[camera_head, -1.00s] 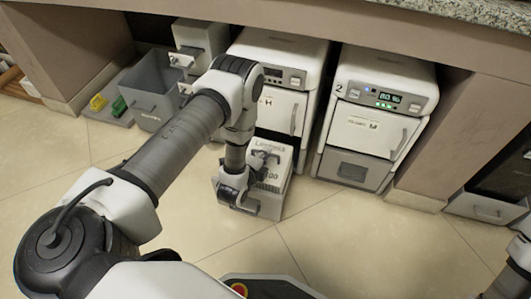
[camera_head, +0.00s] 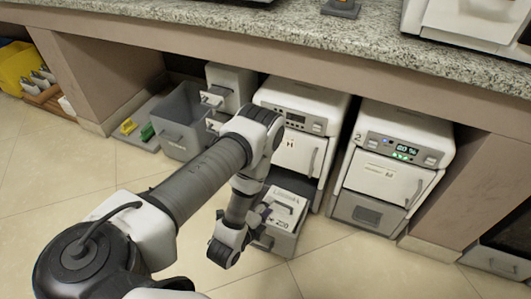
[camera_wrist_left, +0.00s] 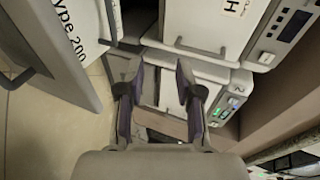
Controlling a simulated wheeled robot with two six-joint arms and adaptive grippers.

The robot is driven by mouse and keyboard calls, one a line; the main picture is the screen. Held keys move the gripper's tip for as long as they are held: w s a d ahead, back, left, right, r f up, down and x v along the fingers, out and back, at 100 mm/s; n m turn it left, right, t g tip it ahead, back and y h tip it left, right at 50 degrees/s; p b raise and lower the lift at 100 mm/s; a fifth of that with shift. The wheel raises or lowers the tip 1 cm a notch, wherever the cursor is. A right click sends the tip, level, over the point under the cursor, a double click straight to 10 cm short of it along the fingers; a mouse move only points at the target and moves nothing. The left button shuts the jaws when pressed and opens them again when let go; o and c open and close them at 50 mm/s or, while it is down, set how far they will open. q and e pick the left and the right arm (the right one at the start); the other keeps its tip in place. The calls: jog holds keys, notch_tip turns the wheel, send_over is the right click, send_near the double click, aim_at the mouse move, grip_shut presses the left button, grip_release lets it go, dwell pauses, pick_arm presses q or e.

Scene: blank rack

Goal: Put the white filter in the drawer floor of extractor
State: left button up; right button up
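The left extractor (camera_head: 300,150), marked H, has its lower grey drawer (camera_head: 275,245) pulled out near the floor. A white block with printed text, apparently the white filter (camera_head: 287,209), sits at this drawer; my arm partly covers it. In the left wrist view, a light panel with "Type 200" print (camera_wrist_left: 70,35) and a bar handle is at the left. My left gripper (camera_head: 262,213) is at the left side of the drawer, partly hidden by its own wrist. In the left wrist view its two fingers (camera_wrist_left: 157,75) are apart with nothing between them. My right gripper is out of view.
A second extractor (camera_head: 392,165), marked 2, stands to the right with its doors shut. A grey bin (camera_head: 180,118) and small drawers (camera_head: 230,85) stand to the left. The floor in front is clear.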

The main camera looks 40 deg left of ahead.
pick_arm(q)
jog(key=shift+s+r, duration=0.15)
jog(key=shift+s, duration=0.3)
jog(key=s+d+n+g, duration=0.2)
jog(key=s+n+g, duration=0.5)
jog(key=s+n, duration=0.1)
jog(key=s+d+f+n+g+h, duration=0.1)
jog(key=s+d+n+g, duration=0.1)
jog(key=s+n+g, duration=0.5)
jog(key=s+n, duration=0.2)
jog(key=shift+s+d+f, duration=0.2)
jog(key=shift+s+d, duration=0.2)
